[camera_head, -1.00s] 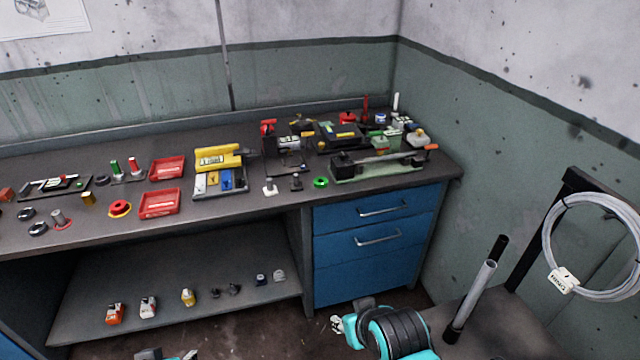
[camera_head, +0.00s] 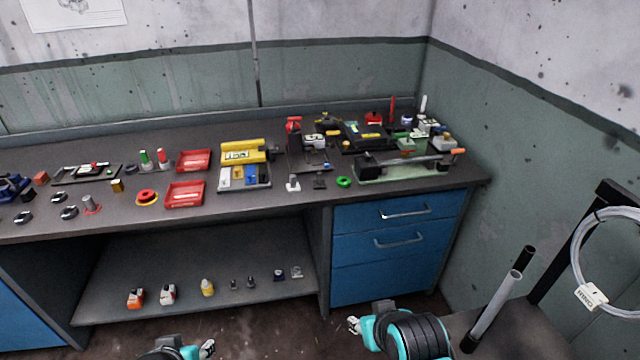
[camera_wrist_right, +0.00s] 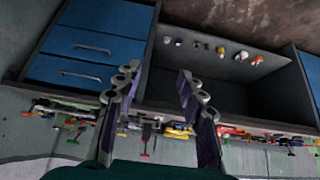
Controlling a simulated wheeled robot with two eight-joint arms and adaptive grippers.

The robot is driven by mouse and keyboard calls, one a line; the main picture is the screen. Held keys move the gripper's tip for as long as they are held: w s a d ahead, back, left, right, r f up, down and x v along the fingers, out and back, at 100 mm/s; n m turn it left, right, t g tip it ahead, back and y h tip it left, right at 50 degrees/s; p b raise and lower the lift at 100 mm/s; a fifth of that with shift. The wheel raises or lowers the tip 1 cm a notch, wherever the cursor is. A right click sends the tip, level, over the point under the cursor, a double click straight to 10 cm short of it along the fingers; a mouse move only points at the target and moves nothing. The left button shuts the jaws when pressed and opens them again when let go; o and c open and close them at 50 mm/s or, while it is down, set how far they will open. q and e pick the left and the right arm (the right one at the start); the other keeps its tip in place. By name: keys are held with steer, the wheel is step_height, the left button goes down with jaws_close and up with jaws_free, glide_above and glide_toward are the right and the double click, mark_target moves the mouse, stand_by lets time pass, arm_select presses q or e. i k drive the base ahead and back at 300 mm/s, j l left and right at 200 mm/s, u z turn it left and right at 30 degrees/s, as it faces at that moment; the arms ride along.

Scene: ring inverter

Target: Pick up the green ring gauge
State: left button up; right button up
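The green ring gauge (camera_head: 344,182) lies flat on the workbench (camera_head: 270,212), near its front edge, above the blue drawers. My right gripper (camera_head: 353,325) is low in the head view, in front of the bench and well apart from the ring. In the right wrist view my right gripper (camera_wrist_right: 155,82) has its fingers spread with nothing between them. My left gripper (camera_head: 208,348) shows small at the bottom edge of the head view, apart from the bench; its opening is too small to judge. I cannot pick out the ring surely in the wrist view.
A grey-green fixture (camera_head: 404,170) stands just right of the ring. A small white-based part (camera_head: 293,184) is to its left. Red trays (camera_head: 185,194) and a yellow device (camera_head: 243,152) stand further left. A cart with upright tubes (camera_head: 497,312) is at the right.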

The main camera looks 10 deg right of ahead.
mark_target(347, 184)
steer(key=i+j, duration=0.1)
steer(key=i, duration=0.45)
steer(key=i+j+z, duration=0.1)
steer(key=i, duration=0.45)
steer(key=i+j, duration=0.1)
steer(key=i, duration=0.4)
